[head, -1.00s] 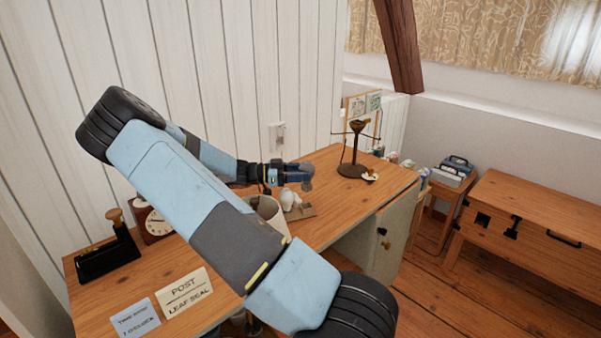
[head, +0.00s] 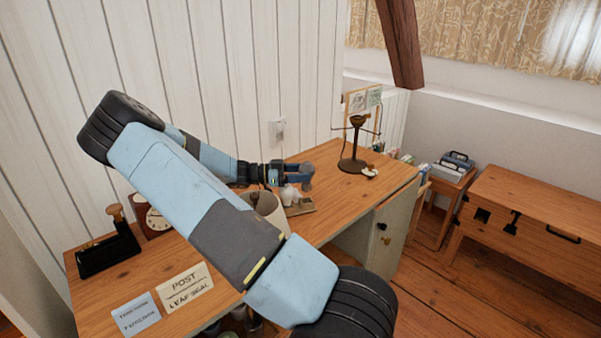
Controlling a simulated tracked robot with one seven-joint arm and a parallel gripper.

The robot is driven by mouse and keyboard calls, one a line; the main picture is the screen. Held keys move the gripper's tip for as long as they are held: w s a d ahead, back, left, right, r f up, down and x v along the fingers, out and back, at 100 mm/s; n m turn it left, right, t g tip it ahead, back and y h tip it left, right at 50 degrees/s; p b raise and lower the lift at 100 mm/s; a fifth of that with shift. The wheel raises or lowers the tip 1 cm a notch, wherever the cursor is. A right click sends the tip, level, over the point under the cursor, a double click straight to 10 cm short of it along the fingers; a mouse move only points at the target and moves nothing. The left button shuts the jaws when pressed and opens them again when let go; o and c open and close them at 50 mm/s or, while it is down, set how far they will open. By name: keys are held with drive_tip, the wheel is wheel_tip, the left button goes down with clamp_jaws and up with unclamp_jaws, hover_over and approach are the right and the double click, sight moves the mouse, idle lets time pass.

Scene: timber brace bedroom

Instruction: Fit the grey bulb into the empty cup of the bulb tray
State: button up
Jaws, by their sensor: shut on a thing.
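My gripper (head: 303,178) is over the far part of the desk, pointing right. It is shut on the grey bulb (head: 306,187), which shows small and partly hidden below the fingers. The wooden bulb tray (head: 303,210) lies on the desk just below. Pale bulbs (head: 290,195) stand in the tray, close beside the held bulb. The empty cup cannot be made out. I cannot tell whether the grey bulb touches the tray.
A beige container (head: 266,203) stands left of the tray, partly behind my arm. A dark metal stand (head: 355,150) is at the back right of the desk (head: 345,215). A clock (head: 155,220) and two signs (head: 185,287) are at the left. Desk right of the tray is clear.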

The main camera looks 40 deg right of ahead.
drive_tip(key=shift+f, duration=0.85)
drive_tip(key=o, duration=1.2)
drive_tip(key=v, duration=0.7)
drive_tip(key=shift+w+a, duration=0.15)
drive_tip(key=shift+a, duration=0.05)
